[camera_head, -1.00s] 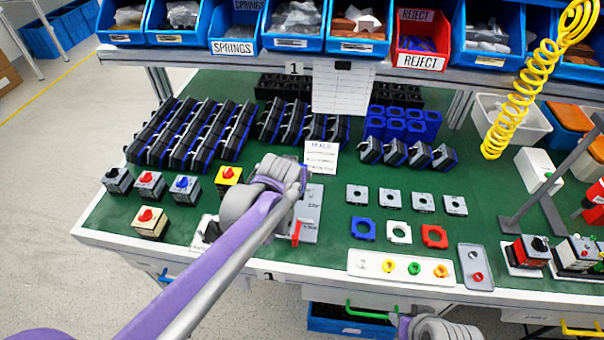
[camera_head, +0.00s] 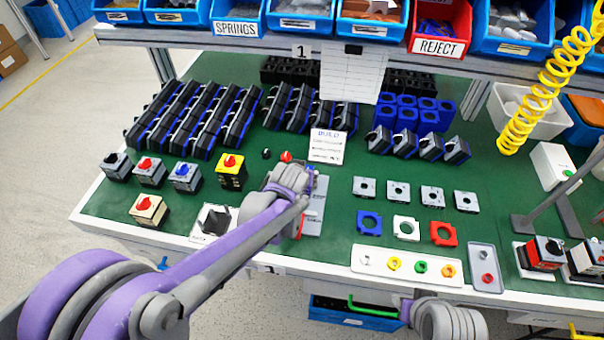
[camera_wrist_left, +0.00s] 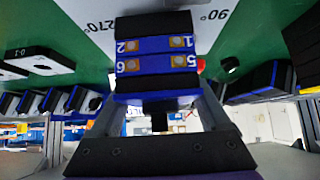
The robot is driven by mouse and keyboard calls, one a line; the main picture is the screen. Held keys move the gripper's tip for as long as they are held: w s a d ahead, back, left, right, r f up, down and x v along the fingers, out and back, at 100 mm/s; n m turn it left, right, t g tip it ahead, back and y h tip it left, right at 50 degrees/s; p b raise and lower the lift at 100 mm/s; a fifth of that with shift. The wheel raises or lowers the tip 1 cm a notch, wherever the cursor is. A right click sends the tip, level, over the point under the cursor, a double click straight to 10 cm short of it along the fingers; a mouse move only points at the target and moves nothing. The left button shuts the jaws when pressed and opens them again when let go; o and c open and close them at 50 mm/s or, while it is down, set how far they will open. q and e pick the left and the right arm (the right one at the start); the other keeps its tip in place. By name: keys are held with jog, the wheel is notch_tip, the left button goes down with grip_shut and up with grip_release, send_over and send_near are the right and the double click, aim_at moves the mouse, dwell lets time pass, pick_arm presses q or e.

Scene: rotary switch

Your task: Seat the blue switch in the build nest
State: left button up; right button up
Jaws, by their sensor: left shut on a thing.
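My left gripper (camera_head: 298,182) is over the build area, shut on a black-and-blue switch. In the left wrist view the switch (camera_wrist_left: 155,46) sits between the fingers, with blue bands, brass terminals and the digits 1, 2, 5 and 6. In the head view my wrist hides most of it. The build nest shows as a grey plate (camera_head: 314,216), partly covered by my arm, below the white BUILD card (camera_head: 327,146). I cannot tell whether the switch touches the nest.
Black-and-blue switch bodies (camera_head: 195,120) stand in rows at the back left. Finished switches with a yellow (camera_head: 231,172) and a blue-knobbed one (camera_head: 185,177) stand left of my arm. Square plates (camera_head: 398,191) and a knob tray (camera_head: 405,266) lie to the right.

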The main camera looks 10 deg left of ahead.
pick_arm(q)
jog(key=shift+f, duration=0.35)
jog(key=o, duration=1.4)
jog(key=shift+o, duration=0.2)
jog(key=shift+r, duration=0.25)
jog(key=p+v, duration=0.2)
jog(key=v, duration=1)
jog(key=s+a+f+g, duration=0.2)
jog(key=s+a+f, duration=0.1)
jog(key=s, duration=0.7)
jog(key=s+a+f+g, duration=0.2)
jog(key=s+a+f, duration=0.1)
jog(key=s, duration=0.8)
jog(key=shift+s+a+f, duration=0.25)
jog(key=shift+a, duration=0.25)
jog(key=shift+r, duration=0.1)
